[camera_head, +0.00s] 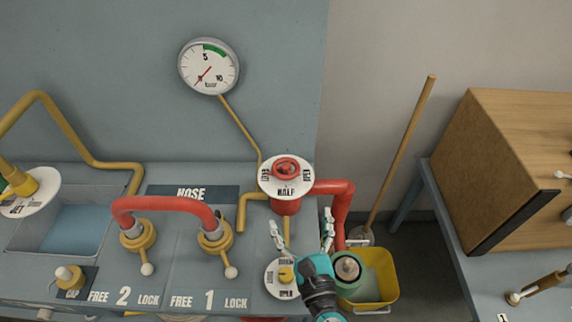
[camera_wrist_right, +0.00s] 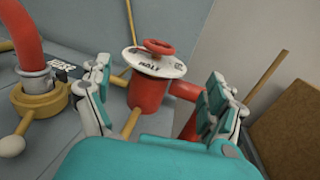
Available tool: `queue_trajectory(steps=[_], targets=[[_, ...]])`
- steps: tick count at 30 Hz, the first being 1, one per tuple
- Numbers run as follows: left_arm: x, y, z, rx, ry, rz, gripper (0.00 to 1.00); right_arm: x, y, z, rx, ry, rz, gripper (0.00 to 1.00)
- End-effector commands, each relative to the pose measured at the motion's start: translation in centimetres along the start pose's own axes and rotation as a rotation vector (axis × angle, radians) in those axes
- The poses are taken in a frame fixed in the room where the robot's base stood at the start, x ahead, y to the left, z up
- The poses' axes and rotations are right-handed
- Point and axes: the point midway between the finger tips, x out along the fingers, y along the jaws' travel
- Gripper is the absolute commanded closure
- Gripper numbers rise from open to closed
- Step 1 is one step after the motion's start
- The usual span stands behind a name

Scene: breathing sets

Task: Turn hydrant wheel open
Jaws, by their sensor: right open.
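The red hydrant wheel (camera_head: 286,169) sits on top of a white round dial plate (camera_head: 270,187) marked HALF, above a red hydrant body (camera_head: 285,207). In the right wrist view the wheel (camera_wrist_right: 159,47) is ahead of the gripper, between and beyond its fingers. My right gripper (camera_head: 301,235) is open and empty, below the hydrant in the head view. Its fingers (camera_wrist_right: 155,100) are spread on both sides of the hydrant body in the wrist view and look apart from it. My left gripper is not in view.
A red hose (camera_head: 165,203) joins two yellow couplings at left. A red pipe (camera_head: 338,190) runs down right of the hydrant. A pressure gauge (camera_head: 208,66) is on the wall. A yellow bucket (camera_head: 385,290) and a broom handle (camera_head: 402,150) stand at right, near a wooden box (camera_head: 500,160).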

Motion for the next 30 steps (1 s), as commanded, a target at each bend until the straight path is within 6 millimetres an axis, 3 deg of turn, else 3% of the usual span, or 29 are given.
queue_trajectory(steps=[6,18,24,30], targets=[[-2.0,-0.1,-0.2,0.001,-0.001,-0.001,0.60,4.7,0.0,0.7,-0.004,-0.005,0.000,0.09],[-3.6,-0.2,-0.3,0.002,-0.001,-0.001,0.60,13.0,0.0,0.4,-0.006,-0.004,0.002,0.09],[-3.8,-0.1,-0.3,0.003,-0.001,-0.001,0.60,15.3,0.0,0.3,-0.005,-0.003,0.002,0.09],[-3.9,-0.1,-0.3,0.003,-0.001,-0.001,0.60,15.9,0.0,0.2,-0.005,-0.002,0.002,0.09]])
